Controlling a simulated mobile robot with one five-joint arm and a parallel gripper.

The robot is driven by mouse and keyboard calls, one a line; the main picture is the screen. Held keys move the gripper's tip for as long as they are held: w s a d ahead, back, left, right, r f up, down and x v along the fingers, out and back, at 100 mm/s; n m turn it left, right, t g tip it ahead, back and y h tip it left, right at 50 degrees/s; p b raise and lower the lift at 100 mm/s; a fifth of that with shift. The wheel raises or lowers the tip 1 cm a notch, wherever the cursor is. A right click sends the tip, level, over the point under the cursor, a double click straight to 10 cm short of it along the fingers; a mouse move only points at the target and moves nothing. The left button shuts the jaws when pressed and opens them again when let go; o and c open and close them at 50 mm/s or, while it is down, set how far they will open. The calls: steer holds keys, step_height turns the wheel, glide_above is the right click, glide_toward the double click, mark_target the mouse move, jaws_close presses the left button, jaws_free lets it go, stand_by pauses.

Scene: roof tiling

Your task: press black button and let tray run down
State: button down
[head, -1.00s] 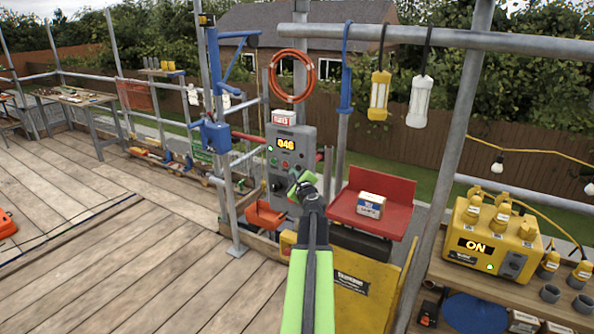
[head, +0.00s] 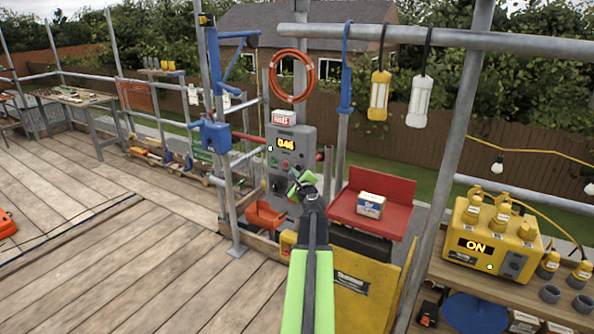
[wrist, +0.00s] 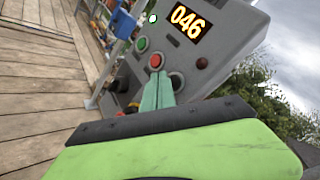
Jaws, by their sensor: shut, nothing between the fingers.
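A grey control box (head: 298,145) with an orange display reading 046 stands at the deck edge. In the wrist view its face (wrist: 225,60) carries a green button (wrist: 142,44), a red button (wrist: 156,61), a dark red lamp (wrist: 202,63) and a dark round button in a pale ring (wrist: 178,81). My gripper (head: 300,180) is shut and empty in front of the panel. In the wrist view its fingertips (wrist: 159,75) lie just below the red button and partly cover the dark one; contact cannot be told. The red tray (head: 398,190) stands right of the box, carrying a small carton (head: 371,204).
A yellow plate (head: 362,298) stands below the tray. A grey scaffold pole (head: 452,170) rises to its right. A yellow power unit (head: 495,235) reading ON sits on a wooden shelf at right. The plank deck (head: 130,270) at left is largely clear.

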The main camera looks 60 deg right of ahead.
steer(key=shift+d, duration=0.1)
steer(key=shift+d, duration=0.35)
